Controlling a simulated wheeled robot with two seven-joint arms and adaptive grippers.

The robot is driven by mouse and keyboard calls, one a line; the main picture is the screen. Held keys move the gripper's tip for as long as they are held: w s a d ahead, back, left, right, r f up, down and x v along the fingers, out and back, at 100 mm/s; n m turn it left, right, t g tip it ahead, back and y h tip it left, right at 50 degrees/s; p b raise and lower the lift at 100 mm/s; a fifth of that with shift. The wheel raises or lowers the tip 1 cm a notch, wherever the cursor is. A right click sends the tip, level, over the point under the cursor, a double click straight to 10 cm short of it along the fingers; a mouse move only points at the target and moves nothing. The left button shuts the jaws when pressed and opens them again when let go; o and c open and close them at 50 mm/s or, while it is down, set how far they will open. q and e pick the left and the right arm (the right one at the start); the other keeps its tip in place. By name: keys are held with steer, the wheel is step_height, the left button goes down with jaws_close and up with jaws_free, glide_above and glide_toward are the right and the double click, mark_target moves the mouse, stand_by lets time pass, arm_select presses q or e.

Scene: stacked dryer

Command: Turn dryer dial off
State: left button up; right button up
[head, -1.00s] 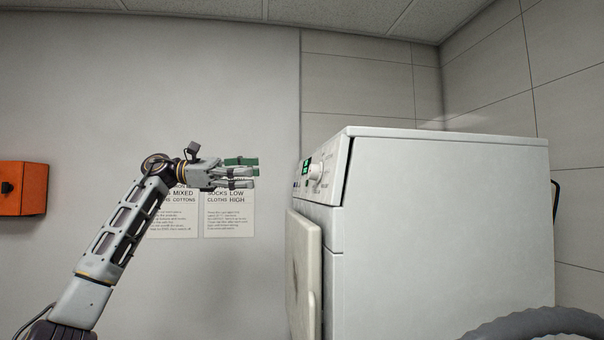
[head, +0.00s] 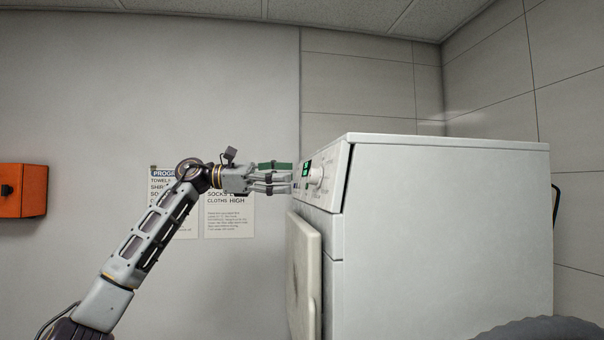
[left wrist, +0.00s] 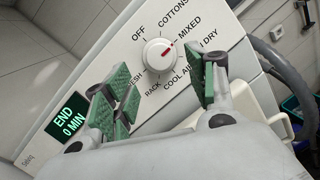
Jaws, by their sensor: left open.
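The white dryer (head: 440,230) stands at the right in the head view, its control panel facing left. The white dial (left wrist: 159,55) is on that panel in the left wrist view, its red mark toward MIXED; OFF is printed to its upper left. The dial also shows in the head view (head: 316,176). A green display (left wrist: 69,124) reads END 0 MIN. My left gripper (head: 288,178) is open at the panel in the head view. In the left wrist view its green-padded fingers (left wrist: 165,88) are apart, below and on either side of the dial, holding nothing. My right gripper is not in view.
The dryer's door panel (head: 304,275) stands out below the controls. An orange box (head: 22,190) and printed signs (head: 229,215) are on the back wall. A grey hose (left wrist: 278,75) runs at the right in the left wrist view.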

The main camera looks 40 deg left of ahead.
mark_target(315, 176)
arm_select(q)
steer(key=shift+p+x, duration=0.85)
steer(key=shift+x, duration=1.65)
steer(key=shift+c, duration=0.5)
steer(key=c, duration=0.9)
steer(key=shift+c, duration=0.2)
